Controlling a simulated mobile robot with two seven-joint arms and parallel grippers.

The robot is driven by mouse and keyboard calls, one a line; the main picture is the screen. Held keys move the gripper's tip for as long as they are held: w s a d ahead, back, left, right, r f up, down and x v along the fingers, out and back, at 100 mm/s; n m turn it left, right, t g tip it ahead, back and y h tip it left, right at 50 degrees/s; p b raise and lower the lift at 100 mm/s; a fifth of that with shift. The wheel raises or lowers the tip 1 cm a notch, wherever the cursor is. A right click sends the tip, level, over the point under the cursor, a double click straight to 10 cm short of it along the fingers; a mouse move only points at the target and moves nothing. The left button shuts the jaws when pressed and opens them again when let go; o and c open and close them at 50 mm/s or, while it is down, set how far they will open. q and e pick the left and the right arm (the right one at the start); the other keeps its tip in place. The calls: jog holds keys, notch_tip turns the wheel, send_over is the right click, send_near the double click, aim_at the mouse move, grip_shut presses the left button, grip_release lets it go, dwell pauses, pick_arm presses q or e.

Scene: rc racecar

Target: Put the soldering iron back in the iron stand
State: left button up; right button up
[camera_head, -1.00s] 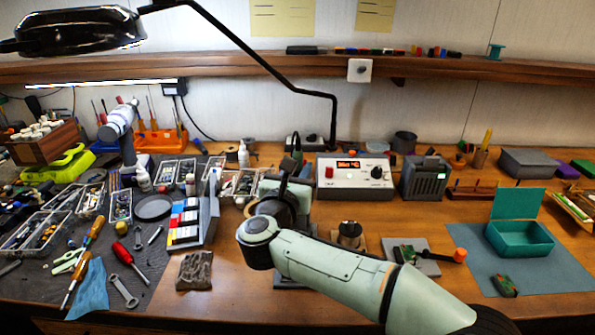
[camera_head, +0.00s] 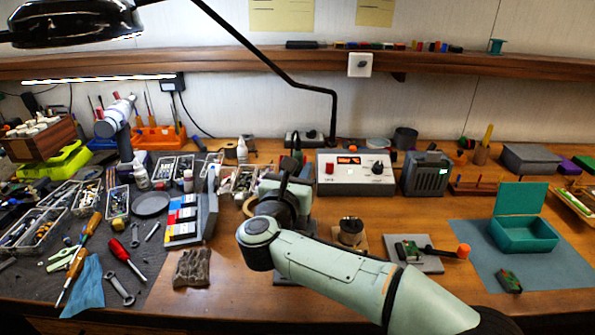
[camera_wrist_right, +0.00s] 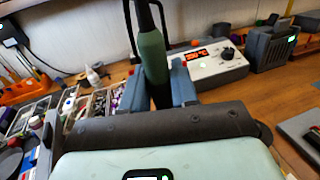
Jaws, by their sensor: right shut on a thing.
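The soldering iron has a green grip and a dark cable end, and it stands upright in the right wrist view (camera_wrist_right: 153,58). My right gripper (camera_wrist_right: 157,78) is shut on it, with one blue-grey finger on each side of the grip. In the head view the right gripper (camera_head: 288,178) is in the middle of the bench, in front of the station, largely behind its own dark wrist. The iron's tip is hidden. My left gripper is not in view.
A white soldering station (camera_head: 354,174) with a red display stands behind the gripper, beside a dark grey fan box (camera_head: 426,174). Parts trays and tools crowd the left. A lamp arm (camera_head: 262,62) hangs overhead.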

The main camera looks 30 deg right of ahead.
jog(key=shift+f, duration=0.1)
dwell(0.3)
jog(key=o, duration=1.4)
jog(key=shift+o, duration=0.2)
jog(key=shift+a, duration=0.1)
jog(key=shift+s+a+r+b, duration=0.35)
jog(key=shift+s+a+b, duration=0.05)
jog(key=shift+s+a, duration=0.45)
jog(key=shift+s+a+r+b, duration=0.25)
jog(key=shift+s+a+r, duration=0.1)
jog(key=shift+s+a, duration=0.45)
jog(key=shift+s+a+r+b, duration=0.2)
jog(key=shift+s+a+r, duration=0.1)
jog(key=shift+s+a, duration=0.5)
